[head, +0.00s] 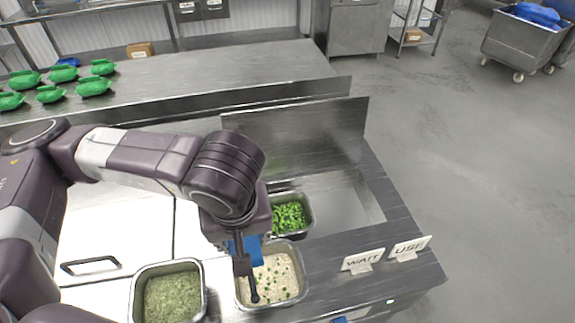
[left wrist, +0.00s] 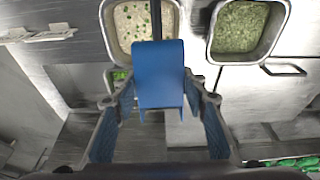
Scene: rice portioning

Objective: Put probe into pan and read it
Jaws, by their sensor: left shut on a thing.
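The pan of rice (head: 303,283), pale with green bits, sits in the counter at the lower middle of the head view. It also shows at the top of the left wrist view (left wrist: 175,28). My left gripper (head: 250,292) points down over this pan, shut on the blue probe (head: 254,250). The blue body of the probe fills the middle between the fingers in the left wrist view (left wrist: 160,72). I cannot make out its tip or a reading, nor tell whether it touches the rice. My right gripper is not in view.
A pan of green peas or beans (head: 308,218) stands behind the rice; a pan of green herbs (head: 204,290) stands to its left. WAIT (head: 362,262) and USE (head: 409,249) signs stand at right. Several green bundles (head: 94,87) lie on the back table.

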